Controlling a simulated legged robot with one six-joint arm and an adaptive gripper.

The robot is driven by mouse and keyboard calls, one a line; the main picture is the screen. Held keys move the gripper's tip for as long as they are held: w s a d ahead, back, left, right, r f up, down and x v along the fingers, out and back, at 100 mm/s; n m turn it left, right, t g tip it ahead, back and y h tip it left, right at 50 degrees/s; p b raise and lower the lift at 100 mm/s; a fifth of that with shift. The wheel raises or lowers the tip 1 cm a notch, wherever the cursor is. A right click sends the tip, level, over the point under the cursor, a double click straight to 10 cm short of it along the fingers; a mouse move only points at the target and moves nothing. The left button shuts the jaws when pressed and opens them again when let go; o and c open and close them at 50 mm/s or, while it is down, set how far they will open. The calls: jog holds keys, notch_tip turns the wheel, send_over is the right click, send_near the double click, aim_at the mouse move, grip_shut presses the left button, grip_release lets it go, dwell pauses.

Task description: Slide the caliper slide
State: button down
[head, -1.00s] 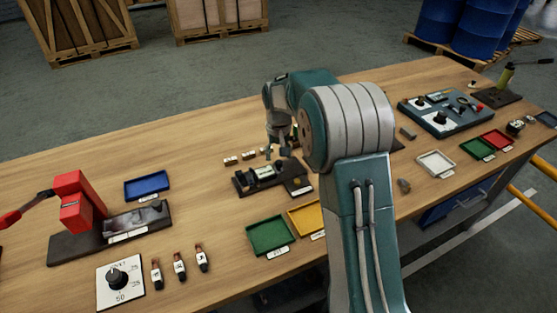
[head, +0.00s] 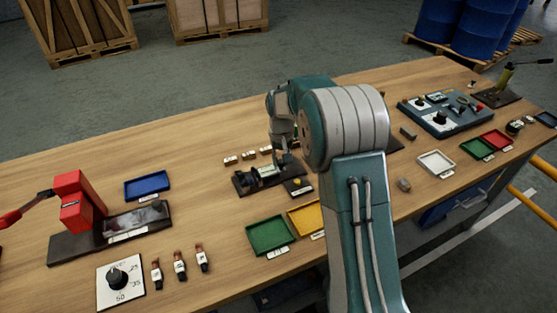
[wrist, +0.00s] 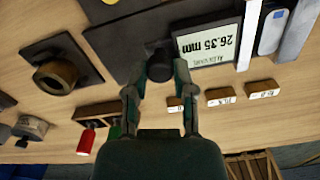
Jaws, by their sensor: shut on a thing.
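The caliper rig (head: 243,184) sits on a dark base on the bench, left of my arm in the head view. In the wrist view its display (wrist: 210,48) reads 26.35 mm, upside down. A dark round knob (wrist: 159,68), seemingly the caliper slide's, sits beside the display. My gripper (wrist: 159,82) has one finger on either side of this knob and is shut on it. In the head view my gripper (head: 284,150) is over the right part of the rig, and my arm partly hides it. The fingertip contact is dark and hard to make out.
Small labelled blocks (wrist: 220,96) stand behind the rig. A brown ring on a dark plate (wrist: 35,48) lies beside it. Green (head: 270,235) and yellow (head: 305,219) trays lie in front. A red device (head: 75,202) stands at left.

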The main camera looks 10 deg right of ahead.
jog(key=d, duration=0.2)
jog(key=shift+w+d, duration=0.25)
jog(key=shift+d, duration=0.1)
jog(key=shift+c, duration=2.2)
grip_release()
jog(key=shift+f, duration=0.1)
notch_tip(320, 180, up, 12)
jog(key=shift+a, duration=0.1)
